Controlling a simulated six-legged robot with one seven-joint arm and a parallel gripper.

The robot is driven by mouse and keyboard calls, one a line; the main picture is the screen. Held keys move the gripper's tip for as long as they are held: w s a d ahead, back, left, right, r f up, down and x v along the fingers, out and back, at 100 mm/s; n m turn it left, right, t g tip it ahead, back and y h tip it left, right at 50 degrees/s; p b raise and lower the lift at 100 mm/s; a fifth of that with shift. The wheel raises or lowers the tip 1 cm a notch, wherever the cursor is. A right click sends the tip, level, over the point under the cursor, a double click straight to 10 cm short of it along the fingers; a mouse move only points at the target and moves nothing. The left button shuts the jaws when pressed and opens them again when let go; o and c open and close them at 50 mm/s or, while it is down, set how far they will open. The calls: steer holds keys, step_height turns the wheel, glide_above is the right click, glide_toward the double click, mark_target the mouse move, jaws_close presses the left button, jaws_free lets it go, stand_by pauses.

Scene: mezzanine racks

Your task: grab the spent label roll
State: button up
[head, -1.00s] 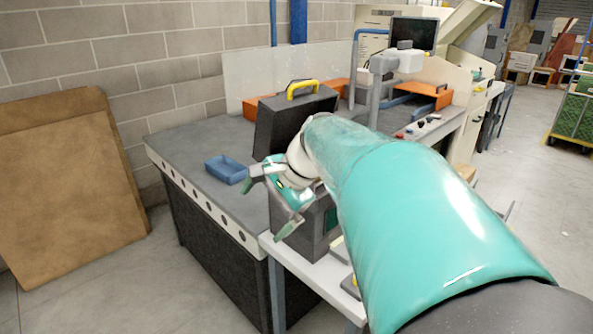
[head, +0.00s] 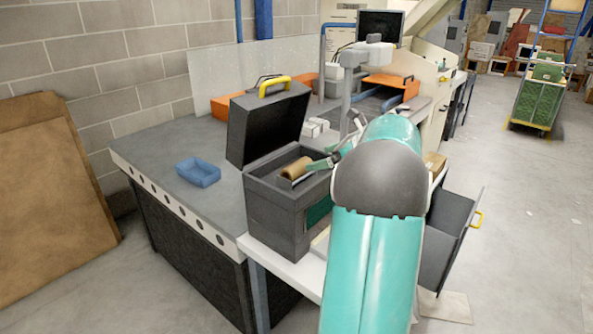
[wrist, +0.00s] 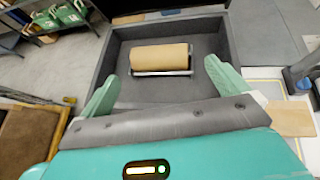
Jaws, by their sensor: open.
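The spent label roll (head: 296,168) is a brown cylinder inside an open dark grey box (head: 275,215) on the bench. In the wrist view the roll (wrist: 159,57) lies sideways on a metal holder (wrist: 160,73) in the grey compartment. My gripper (wrist: 160,80) is open and empty, with one green finger to each side of the roll's near side and the roll a little beyond. In the head view my gripper (head: 328,160) is at the right side of the box opening, partly hidden by my arm.
The raised lid (head: 265,120) with a yellow handle stands at the back of the box. A grey bin (head: 443,240) hangs open at the right.

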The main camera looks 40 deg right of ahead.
mark_target(300, 164)
steer(key=x, duration=0.8)
steer(key=shift+a+f, duration=0.1)
steer(key=shift+a, duration=0.05)
steer(key=shift+c, duration=0.2)
steer(key=c, duration=0.6)
